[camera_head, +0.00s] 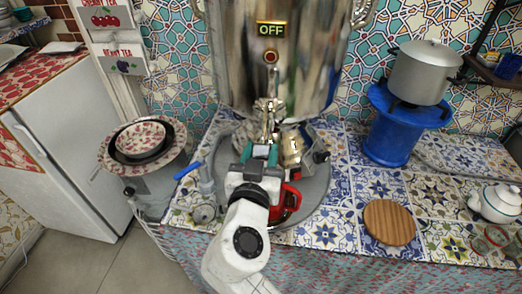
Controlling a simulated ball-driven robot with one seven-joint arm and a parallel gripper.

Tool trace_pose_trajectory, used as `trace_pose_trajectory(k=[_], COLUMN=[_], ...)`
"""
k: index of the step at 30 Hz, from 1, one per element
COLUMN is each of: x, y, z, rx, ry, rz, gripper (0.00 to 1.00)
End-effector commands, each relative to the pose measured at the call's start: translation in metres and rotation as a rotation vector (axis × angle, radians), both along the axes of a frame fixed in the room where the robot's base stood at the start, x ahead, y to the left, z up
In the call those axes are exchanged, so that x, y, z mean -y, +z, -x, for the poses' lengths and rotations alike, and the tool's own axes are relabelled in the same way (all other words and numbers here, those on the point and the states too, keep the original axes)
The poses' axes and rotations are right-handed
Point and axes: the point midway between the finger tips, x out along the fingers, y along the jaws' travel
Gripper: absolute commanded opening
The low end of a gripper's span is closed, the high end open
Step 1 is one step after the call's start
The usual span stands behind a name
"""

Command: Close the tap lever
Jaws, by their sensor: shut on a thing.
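The large steel samovar (225,45) stands at the back centre with an "OFF" sign on its front. Its brass tap (268,108) sticks out at the lower front, above a round grey tray (318,190). My gripper (259,155) is at the tap, with its teal-tipped fingers just below the brass part. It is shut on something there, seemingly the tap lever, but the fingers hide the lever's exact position. A red teapot (291,200) stands on the tray just right of my wrist, partly hidden by my arm.
A blue stand (392,140) with a steel pot (422,72) is at the right. A round wooden board (389,222) and a white teapot (497,202) lie on the tiled counter (345,190). Patterned bowls (140,138) stand at the left, near a white fridge (70,150).

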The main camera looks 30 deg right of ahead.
Motion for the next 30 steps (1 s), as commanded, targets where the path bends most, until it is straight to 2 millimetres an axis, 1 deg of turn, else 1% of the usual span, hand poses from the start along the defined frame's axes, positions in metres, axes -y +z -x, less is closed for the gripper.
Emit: trace_pose_trajectory(k=[1,5,13,15,30], x=[-0.001,-0.004,-0.011,-0.012,-0.014], y=[0.007,0.017,0.037,0.039,0.073], z=[0.001,0.005,0.013,0.015,0.018], rx=[-0.016,-0.079,-0.263,-0.263,-0.251], ry=[0.001,0.002,0.003,0.002,0.003], rz=[-0.014,-0.06,-0.196,-0.19,-0.187], gripper=[0.0,0.0,0.0,0.0,0.0])
